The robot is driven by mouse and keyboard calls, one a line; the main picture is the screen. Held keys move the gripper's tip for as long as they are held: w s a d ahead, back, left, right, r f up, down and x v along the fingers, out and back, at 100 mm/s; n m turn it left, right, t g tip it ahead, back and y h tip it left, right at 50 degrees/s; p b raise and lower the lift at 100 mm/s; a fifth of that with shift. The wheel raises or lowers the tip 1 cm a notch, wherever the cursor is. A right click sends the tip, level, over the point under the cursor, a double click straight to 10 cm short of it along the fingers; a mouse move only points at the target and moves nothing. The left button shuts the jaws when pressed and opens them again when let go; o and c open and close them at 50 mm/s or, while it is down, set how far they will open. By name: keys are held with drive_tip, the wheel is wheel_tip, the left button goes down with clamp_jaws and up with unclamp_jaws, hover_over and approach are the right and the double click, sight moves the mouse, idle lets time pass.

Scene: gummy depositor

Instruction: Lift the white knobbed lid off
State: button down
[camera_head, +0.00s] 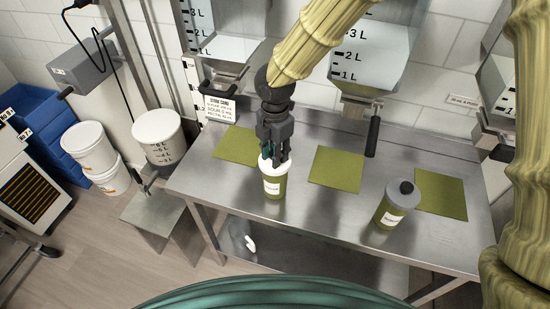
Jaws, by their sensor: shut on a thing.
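The white lid (265,165) sits at the top of a green jar (272,190) with a white label, near the front edge of the steel table. My gripper (273,157) comes down from above and is shut at the middle of the lid. The knob is hidden between the fingers. I cannot tell whether there is a gap between lid and jar. The jar stands upright.
A second green jar (392,210) with a grey lid and dark knob stands to the right on the steel table (300,205). Measuring hoppers (372,52) with black handles hang above. White buckets (158,137) stand left.

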drive_tip(key=shift+r+p, duration=0.95)
drive_tip(key=shift+r, duration=0.2)
wheel_tip(320, 180, up, 5)
drive_tip(key=p, duration=0.4)
drive_tip(key=c, duration=1.7)
unclamp_jaws()
clamp_jaws()
